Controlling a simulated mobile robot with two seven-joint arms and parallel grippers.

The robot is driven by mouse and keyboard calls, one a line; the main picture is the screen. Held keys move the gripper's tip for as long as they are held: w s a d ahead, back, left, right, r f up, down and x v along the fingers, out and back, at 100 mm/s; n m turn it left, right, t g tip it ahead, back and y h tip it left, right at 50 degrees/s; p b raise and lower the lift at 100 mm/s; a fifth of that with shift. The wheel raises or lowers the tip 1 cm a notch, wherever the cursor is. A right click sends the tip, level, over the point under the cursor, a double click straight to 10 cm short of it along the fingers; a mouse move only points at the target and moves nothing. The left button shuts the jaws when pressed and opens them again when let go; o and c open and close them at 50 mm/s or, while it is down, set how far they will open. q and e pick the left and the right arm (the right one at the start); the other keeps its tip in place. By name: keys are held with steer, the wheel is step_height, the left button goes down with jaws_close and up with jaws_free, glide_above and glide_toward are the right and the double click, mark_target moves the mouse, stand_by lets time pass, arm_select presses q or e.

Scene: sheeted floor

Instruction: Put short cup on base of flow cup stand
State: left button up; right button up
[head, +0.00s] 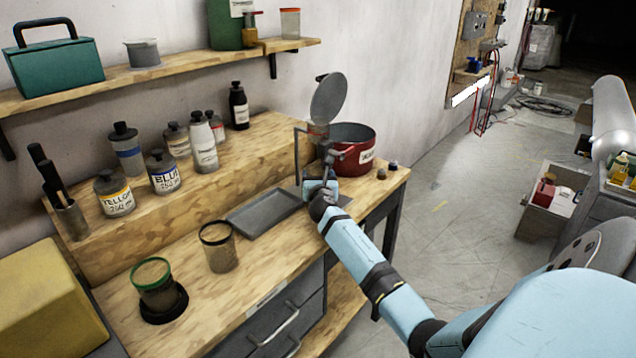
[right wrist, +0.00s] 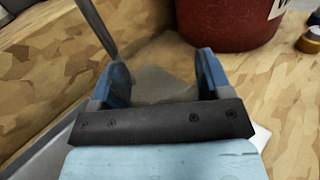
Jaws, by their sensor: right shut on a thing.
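My right gripper (head: 318,186) is at the flow cup stand, near the far right end of the bench. In the right wrist view its two blue fingers (right wrist: 165,80) are shut on a see-through cup with grey contents (right wrist: 163,82), which I take to be the short cup. The stand's thin upright rod (head: 297,158) rises just left of the gripper and also shows in the right wrist view (right wrist: 97,28). A round grey disc (head: 328,98) is above. The stand's base is mostly hidden by my gripper, so I cannot tell whether the cup touches it. My left gripper is not in view.
A red pot (head: 354,158) stands close behind the gripper. A grey tray (head: 258,214) lies left of it. A black-rimmed cup (head: 218,250) and a green-rimmed cup (head: 156,284) stand nearer. Several bottles, including the blue-labelled one (head: 163,177), line the raised ledge.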

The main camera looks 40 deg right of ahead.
steer(key=shift+f, duration=0.6)
steer(key=shift+f, duration=0.1)
steer(key=o, duration=1)
